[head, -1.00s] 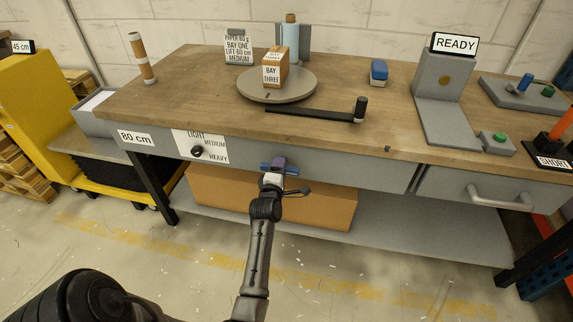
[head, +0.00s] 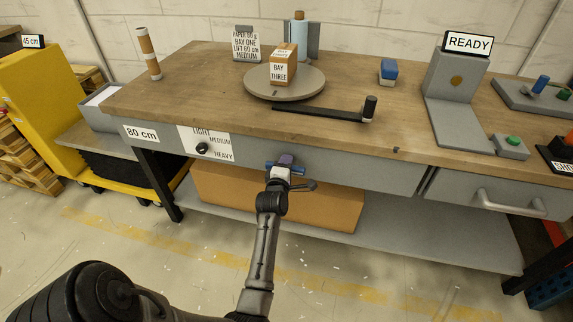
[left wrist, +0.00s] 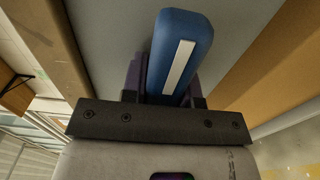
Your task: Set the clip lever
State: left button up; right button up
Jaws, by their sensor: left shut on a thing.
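The clip lever seems to be the blue bar with a white stripe, which fills the upper middle of the left wrist view (left wrist: 182,55). In the head view the blue bar (head: 301,169) shows at the front face of the workbench, below the top's edge. My left gripper (head: 284,164) is at this bar, and its jaws are shut on it. In the left wrist view the bar lies between the dark fingers, which partly hide it. My right gripper is not in view.
On the bench front are a dial (head: 202,149) with LIGHT, MEDIUM and HEAVY marks and a drawer handle (head: 508,205). On top stand a turntable (head: 256,90) with a BAY THREE box (head: 283,66), a black crank arm (head: 320,111) and a grey READY stand (head: 450,90). Floor in front is clear.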

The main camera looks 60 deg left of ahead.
pick_arm(q)
jog(key=shift+c, duration=1.2)
jog(key=m+p, duration=1.6)
jog(key=m, duration=0.1)
jog(key=shift+m, duration=0.4)
jog(key=o, duration=0.9)
